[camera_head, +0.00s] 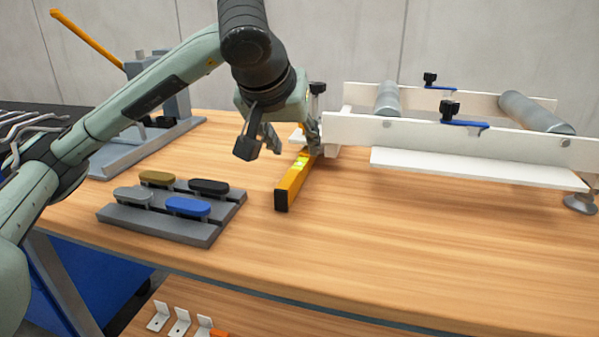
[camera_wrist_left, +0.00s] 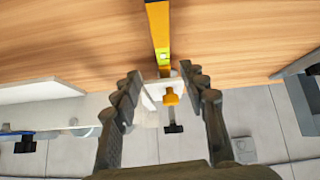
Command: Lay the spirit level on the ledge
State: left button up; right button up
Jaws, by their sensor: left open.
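The yellow spirit level (camera_head: 291,184) lies on the wooden table, its black end toward me and its far end near the white frame. The white ledge (camera_head: 470,170) sticks out along the near side of that frame, to the right of the level, and is bare. My left gripper (camera_head: 280,140) is open and empty above the level's far part. In the left wrist view the level (camera_wrist_left: 159,25) runs up from between the spread fingertips (camera_wrist_left: 161,75), and the ledge (camera_wrist_left: 35,92) is at the left. My right gripper is not in view.
A grey stand (camera_head: 160,230) with several coloured oval pads sits left of the level. The white frame (camera_head: 450,135) carries rollers (camera_head: 537,112) and blue-and-black clamps. A grey fixture (camera_head: 150,145) stands at the back left. The table's front middle is clear.

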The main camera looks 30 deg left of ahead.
aim_at(299, 165)
pick_arm(q)
jog(key=shift+f+m, duration=0.1)
jog(key=shift+m, duration=0.3)
jog(key=shift+w+f, duration=0.1)
jog(key=shift+f, duration=0.1)
jog(key=x, duration=0.6)
jog(key=shift+a+f, duration=0.2)
jog(key=shift+a, duration=0.05)
jog(key=shift+w+f, duration=0.25)
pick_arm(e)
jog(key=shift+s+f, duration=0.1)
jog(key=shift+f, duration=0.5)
pick_arm(q)
jog(key=shift+c, duration=1.3)
grip_shut()
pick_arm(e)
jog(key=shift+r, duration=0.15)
